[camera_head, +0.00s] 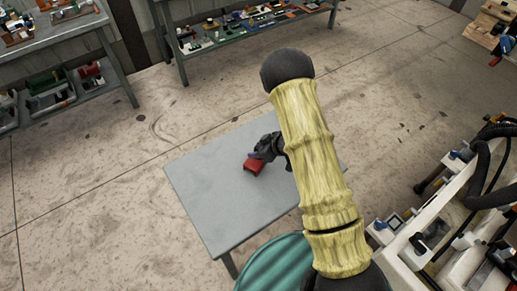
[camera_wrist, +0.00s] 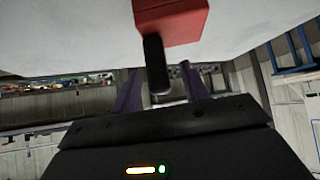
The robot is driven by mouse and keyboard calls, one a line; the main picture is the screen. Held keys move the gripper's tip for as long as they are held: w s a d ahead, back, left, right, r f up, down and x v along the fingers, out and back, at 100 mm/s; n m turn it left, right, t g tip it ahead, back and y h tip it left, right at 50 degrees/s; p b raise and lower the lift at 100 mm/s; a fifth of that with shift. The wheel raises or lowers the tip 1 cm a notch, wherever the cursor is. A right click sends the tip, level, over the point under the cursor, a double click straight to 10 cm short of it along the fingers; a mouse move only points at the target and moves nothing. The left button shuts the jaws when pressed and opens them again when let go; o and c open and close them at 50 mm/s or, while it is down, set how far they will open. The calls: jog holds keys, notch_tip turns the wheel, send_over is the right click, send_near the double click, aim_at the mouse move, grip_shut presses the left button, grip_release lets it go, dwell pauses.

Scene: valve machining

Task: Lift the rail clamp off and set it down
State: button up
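A red block (camera_wrist: 175,22) with a black bar (camera_wrist: 155,62) sticking out of it, seemingly the rail clamp, is at the top of the wrist view. In the head view the red block (camera_head: 254,166) is at the middle of the grey table. My gripper (camera_wrist: 160,74) has its two purple fingers apart, with the black bar between them in the picture. I see gaps on both sides of the bar, so no grip shows. In the head view my gripper (camera_head: 257,154) is right at the block, and my arm hides part of the table.
The grey table (camera_head: 205,190) is bare on its left and front. Workbenches with parts (camera_head: 250,22) stand at the back. A white machine or rack with black hoses (camera_head: 450,240) is at the right. A green ribbed surface (camera_head: 280,265) is at the bottom.

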jog(key=v, duration=1.7)
jog(key=shift+r, duration=0.2)
jog(key=shift+d+p, duration=0.15)
jog(key=shift+p, duration=0.15)
jog(key=d+r+m+t+h+p, duration=0.25)
jog(key=d+r+m+h, duration=0.4)
jog(key=r, duration=0.45)
jog(key=s+a+r+m+g+p, duration=0.1)
jog(key=s+r+m+g, duration=0.1)
jog(key=s, duration=0.4)
jog(key=s+a+r+m+g+h+p, duration=0.1)
jog(key=s+r+m+g+p, duration=0.1)
jog(key=s, duration=0.5)
jog(key=shift+s+r+m+g, duration=0.3)
jog(key=shift+r+m+g, duration=0.15)
jog(key=shift+r, duration=0.4)
